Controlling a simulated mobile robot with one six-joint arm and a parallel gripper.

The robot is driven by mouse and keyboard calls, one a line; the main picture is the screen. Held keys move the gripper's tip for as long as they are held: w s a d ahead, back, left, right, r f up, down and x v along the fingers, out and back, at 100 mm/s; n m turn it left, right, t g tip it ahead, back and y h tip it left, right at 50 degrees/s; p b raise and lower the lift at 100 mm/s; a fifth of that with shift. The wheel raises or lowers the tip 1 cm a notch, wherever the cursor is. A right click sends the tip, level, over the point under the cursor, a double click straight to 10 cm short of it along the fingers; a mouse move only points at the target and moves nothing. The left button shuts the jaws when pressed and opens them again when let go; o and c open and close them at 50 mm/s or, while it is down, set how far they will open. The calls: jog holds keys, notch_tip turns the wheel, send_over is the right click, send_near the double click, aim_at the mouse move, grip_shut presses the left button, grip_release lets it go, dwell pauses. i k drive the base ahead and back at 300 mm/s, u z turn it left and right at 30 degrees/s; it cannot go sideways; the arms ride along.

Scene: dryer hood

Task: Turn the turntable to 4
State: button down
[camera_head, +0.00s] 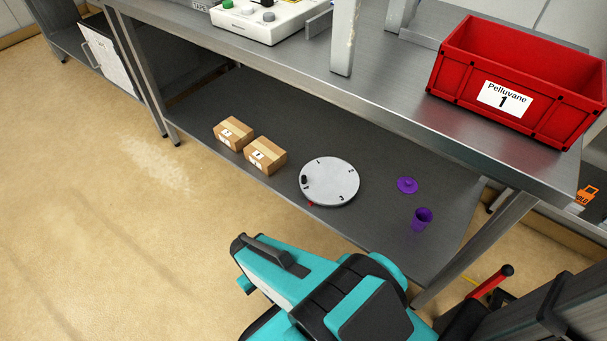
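The turntable (336,180) is a round, light grey disc lying flat on the dark lower shelf of the metal bench. Small black numerals stand around its rim; 1 is at the far side, 2 at the right and 3 at the near right. A mark at the left, close to a black knob (304,179), is too small to read surely. A small red marker (310,204) sits at the near left edge, between that mark and the 3. My teal and black arm is in the foreground, apart from the turntable; my gripper's fingers do not show.
Two cardboard boxes (233,133) (265,155) stand left of the turntable. A purple lid (407,185) and purple cup (423,219) are to its right. The bench top (300,62) overhangs the shelf and bears a red crate (470,119). Floor is clear at left.

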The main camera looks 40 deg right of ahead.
aim_at(328, 181)
jog(key=k, duration=1.25)
jog(key=u, duration=0.65)
jog(key=i, duration=2.25)
jog(key=z, duration=0.4)
